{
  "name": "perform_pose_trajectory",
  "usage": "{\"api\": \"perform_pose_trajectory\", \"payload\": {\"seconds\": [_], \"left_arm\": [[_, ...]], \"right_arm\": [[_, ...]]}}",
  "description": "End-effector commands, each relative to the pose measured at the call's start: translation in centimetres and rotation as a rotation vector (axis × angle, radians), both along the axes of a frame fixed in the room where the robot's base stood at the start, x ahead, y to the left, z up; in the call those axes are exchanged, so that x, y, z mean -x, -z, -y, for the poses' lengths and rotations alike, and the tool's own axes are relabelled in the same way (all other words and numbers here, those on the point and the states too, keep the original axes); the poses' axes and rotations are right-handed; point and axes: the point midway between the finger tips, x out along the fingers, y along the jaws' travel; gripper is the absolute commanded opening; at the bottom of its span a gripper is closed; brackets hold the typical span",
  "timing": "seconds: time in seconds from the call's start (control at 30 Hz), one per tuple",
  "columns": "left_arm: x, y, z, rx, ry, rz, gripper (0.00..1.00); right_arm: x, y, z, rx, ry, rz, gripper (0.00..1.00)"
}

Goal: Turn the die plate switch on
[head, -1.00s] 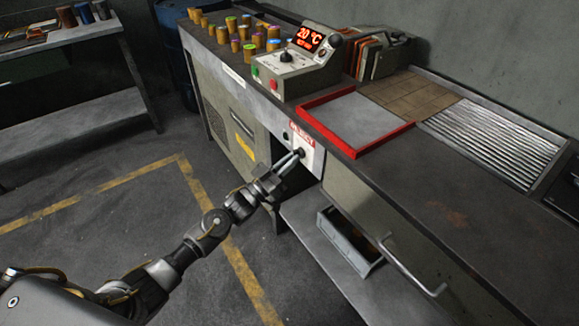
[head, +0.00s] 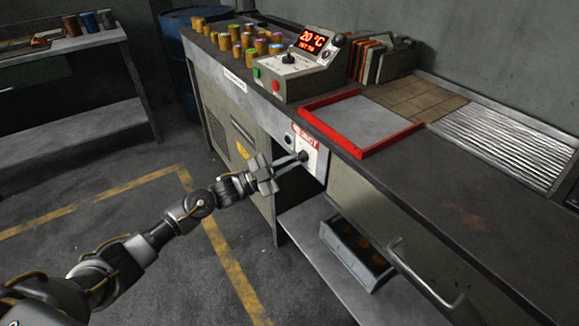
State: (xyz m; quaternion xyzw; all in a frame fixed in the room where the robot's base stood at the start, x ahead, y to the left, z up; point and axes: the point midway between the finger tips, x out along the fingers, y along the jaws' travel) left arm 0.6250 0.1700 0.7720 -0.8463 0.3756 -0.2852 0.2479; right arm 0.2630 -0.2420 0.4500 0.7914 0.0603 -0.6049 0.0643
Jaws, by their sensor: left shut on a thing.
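The die plate switch (head: 303,156) is a small dark knob on a white panel with a red label (head: 305,136), on the front of the workbench. My left gripper (head: 298,158) reaches it from the left, with its fingers shut on the knob. The fingertips hide part of the knob, so I cannot tell which way it is turned. My right gripper is not in view.
A control box (head: 298,68) with a red "20 °C" display stands on the bench above. A red-edged tray (head: 362,124) lies beside it. Below are an open recess, a grey bin (head: 345,250) and a protruding bar handle (head: 425,280). Floor at left is clear.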

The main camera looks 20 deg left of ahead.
Motion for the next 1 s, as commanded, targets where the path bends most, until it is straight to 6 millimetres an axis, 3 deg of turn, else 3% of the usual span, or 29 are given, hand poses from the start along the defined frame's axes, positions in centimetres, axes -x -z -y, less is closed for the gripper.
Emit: {"api": "perform_pose_trajectory", "payload": {"seconds": [0.3,0.8,0.83,1.0], "left_arm": [[-0.2,-0.5,-0.1,-0.074,-0.004,0.071,0.00],[-0.2,-0.5,-0.1,-0.085,-0.006,0.081,0.00],[-0.2,-0.5,-0.1,-0.085,-0.006,0.081,0.12],[-0.2,-0.4,-0.1,-0.086,-0.003,0.078,0.32]], "right_arm": [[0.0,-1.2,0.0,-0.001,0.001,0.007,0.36],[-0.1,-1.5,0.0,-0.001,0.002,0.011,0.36],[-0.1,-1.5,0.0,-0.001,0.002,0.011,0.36],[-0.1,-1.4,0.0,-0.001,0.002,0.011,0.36]]}}
